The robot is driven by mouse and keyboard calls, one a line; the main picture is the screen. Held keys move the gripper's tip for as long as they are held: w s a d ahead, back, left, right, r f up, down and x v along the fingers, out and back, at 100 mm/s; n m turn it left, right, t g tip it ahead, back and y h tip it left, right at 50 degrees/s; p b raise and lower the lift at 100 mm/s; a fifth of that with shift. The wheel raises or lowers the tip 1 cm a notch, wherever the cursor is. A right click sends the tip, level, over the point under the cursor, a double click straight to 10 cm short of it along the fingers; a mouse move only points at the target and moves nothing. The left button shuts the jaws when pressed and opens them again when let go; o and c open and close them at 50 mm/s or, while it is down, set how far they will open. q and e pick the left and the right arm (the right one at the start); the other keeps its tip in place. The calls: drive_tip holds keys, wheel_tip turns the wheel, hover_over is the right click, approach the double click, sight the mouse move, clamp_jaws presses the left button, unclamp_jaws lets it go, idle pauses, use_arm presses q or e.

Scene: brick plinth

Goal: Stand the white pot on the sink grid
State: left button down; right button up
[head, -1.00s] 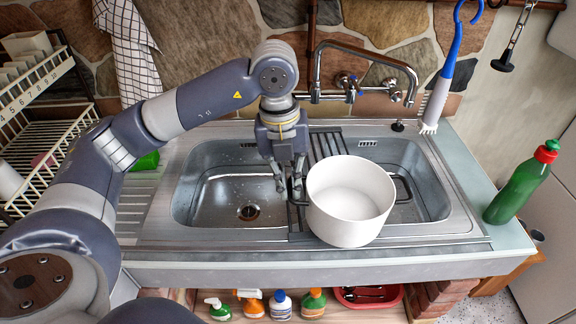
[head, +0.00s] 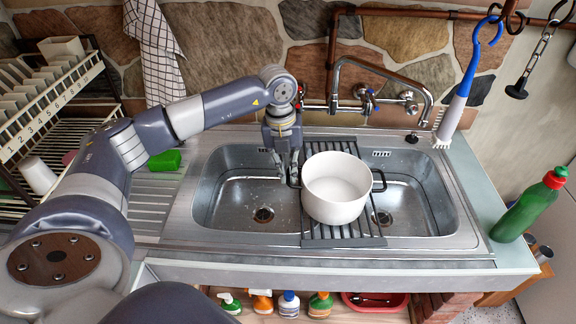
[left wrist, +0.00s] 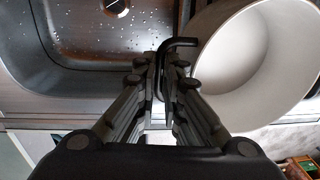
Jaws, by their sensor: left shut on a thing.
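The white pot (head: 337,196) is upright over the middle of the sink, with a dark handle on each side. The dark slatted sink grid (head: 345,236) spans the divider between the two basins and shows behind and in front of the pot. I cannot tell whether the pot's base touches the grid or hangs just above it. My left gripper (head: 287,178) is shut on the pot's left handle. The left wrist view shows the fingers (left wrist: 163,75) closed around the black handle (left wrist: 180,43), beside the pot's white wall (left wrist: 215,50). My right gripper is out of view.
The left basin (head: 240,205) is empty. A wall tap (head: 375,95) arches behind the pot. A blue and white brush (head: 460,95) hangs at the right. A green bottle (head: 528,207) stands on the right counter. A dish rack (head: 50,110) is at the far left.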

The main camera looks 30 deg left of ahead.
use_arm(q)
drive_tip(key=c, duration=2.1)
unclamp_jaws()
drive_tip(key=shift+c, duration=0.2)
drive_tip(key=o, duration=0.4)
drive_tip(key=shift+o, duration=0.2)
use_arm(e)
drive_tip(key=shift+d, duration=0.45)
use_arm(q)
drive_tip(key=shift+r, duration=0.3)
wheel_tip(320, 180, up, 11)
drive_tip(key=b, duration=0.3)
drive_tip(key=shift+s+a+r, duration=0.2)
drive_tip(key=shift+s+a, duration=0.1)
drive_tip(key=shift+a, duration=0.15)
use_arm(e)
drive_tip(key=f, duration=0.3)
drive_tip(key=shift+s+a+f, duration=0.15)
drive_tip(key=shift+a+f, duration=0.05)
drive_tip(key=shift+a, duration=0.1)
